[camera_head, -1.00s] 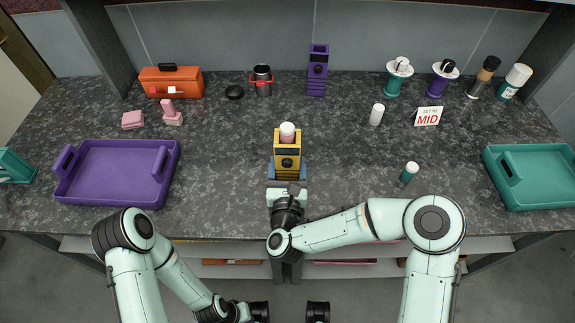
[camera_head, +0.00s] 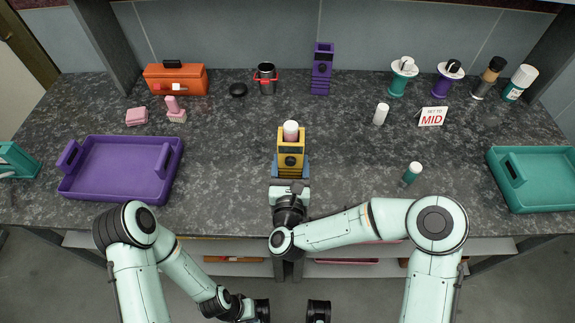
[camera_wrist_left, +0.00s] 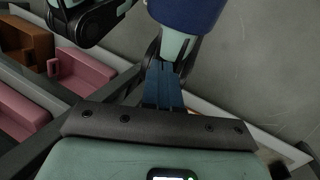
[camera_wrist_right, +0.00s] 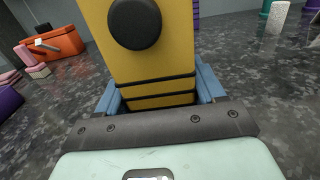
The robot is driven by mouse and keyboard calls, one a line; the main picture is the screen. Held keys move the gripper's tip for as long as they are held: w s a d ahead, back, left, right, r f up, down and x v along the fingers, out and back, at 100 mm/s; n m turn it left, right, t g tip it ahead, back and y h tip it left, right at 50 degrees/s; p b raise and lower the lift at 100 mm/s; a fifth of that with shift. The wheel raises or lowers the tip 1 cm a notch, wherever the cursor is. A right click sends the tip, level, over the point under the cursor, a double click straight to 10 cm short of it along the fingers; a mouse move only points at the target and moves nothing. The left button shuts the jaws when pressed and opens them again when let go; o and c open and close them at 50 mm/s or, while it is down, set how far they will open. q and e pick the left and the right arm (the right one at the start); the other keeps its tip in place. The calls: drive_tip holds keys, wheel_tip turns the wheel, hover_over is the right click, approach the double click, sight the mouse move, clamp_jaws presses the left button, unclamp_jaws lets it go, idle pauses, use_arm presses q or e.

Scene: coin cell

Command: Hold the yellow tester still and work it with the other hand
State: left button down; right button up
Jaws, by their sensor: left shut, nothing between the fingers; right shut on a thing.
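The yellow tester (camera_head: 291,147) stands upright on the counter at centre, with a dark round part on its front. My right gripper (camera_head: 290,173) is shut on the tester from the front. In the right wrist view the blue fingers (camera_wrist_right: 158,92) flank the yellow body, below a black round knob (camera_wrist_right: 135,22). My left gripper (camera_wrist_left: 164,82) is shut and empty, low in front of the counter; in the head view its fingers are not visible.
A sign reading "SET TO MID" (camera_head: 431,117) stands at right. A white cylinder (camera_head: 381,114) and a teal one with a white top (camera_head: 412,173) stand right of the tester. A purple tray (camera_head: 118,190) lies left, a teal tray (camera_head: 540,207) right. Counter beside the tester is clear.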

use_arm(q)
drive_tip(key=s+d+r+m+g+h, duration=0.1)
drive_tip(key=d+r+m+g+h, duration=0.15)
drive_tip(key=d+r+m, duration=0.9)
drive_tip(key=s+d+r+m+g+h, duration=0.1)
drive_tip(key=d+r+m+g, duration=0.15)
drive_tip(key=r+m, duration=1.65)
drive_tip(key=w+a+r+n+t, duration=0.2)
drive_tip(key=w+r+n+t, duration=0.2)
drive_tip(key=w+r, duration=0.2)
drive_tip(key=w+a+r+n+t+y, duration=0.1)
drive_tip(key=w+a+r+n+t, duration=0.2)
drive_tip(key=w+r, duration=0.4)
drive_tip(key=w+a+r+n+t+y, duration=0.1)
drive_tip(key=w+r+n+t, duration=0.3)
drive_tip(key=w, duration=0.6)
wheel_tip(320, 180, up, 3)
drive_tip(key=shift+a+f+n+t, duration=0.1)
drive_tip(key=shift+a+n+t, duration=0.3)
drive_tip(key=shift+a, duration=0.45)
drive_tip(key=shift+w+y, duration=0.1)
drive_tip(key=shift+y, duration=0.15)
